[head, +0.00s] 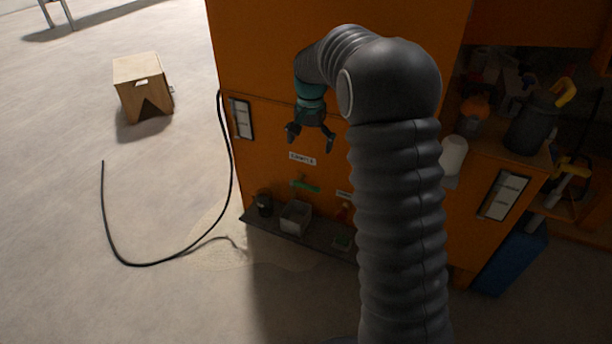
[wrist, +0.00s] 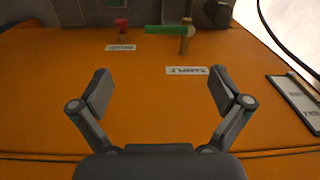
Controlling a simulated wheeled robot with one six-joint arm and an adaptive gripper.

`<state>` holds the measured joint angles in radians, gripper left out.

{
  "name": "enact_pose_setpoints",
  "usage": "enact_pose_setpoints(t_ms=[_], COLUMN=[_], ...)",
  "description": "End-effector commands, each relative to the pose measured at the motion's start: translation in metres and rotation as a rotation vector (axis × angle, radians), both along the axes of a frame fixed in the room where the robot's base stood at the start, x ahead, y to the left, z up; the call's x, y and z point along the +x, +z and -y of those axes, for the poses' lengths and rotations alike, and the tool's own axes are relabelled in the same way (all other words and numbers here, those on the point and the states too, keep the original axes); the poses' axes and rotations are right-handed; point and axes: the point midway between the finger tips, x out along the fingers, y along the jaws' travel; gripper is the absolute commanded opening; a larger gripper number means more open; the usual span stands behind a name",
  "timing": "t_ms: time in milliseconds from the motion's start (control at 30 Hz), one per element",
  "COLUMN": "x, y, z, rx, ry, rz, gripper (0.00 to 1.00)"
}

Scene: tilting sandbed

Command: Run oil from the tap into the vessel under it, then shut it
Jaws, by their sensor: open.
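The green-handled tap (head: 305,185) is on the orange cabinet front, below a white label. In the wrist view the green handle (wrist: 165,29) lies crosswise beside its brass body (wrist: 187,44). A pale grey square vessel (head: 296,217) stands on the ledge below this tap. A red-handled tap (head: 343,211) is to its right, partly behind my arm; in the wrist view the red handle (wrist: 121,25) is on the left. My gripper (head: 310,141) is open and empty, above the green tap and apart from it. No flow from either tap can be made out.
A dark cup (head: 264,204) stands left of the grey vessel on the dark ledge (head: 270,232). A small greenish container (head: 342,241) sits right. A black hose (head: 150,264) curves over the floor by a wooden stool (head: 135,72). Shelves at right are cluttered.

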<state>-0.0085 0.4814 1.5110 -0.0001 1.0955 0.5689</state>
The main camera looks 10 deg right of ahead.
Motion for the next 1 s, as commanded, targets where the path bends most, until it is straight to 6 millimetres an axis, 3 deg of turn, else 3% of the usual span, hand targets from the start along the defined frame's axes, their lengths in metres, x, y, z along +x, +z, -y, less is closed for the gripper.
enact_pose_setpoints(t_ms=[100,300,567,1000], x=[0.020,0.033,0.034,0.034], y=[-0.020,-0.038,-0.066,-0.145], z=[-0.001,-0.001,-0.001,-0.001], rx=[0.001,0.002,0.001,0.001], ry=[-0.036,-0.066,-0.069,-0.068], rz=[-0.031,-0.053,-0.057,-0.056], gripper=[1.00,1.00,1.00,1.00])
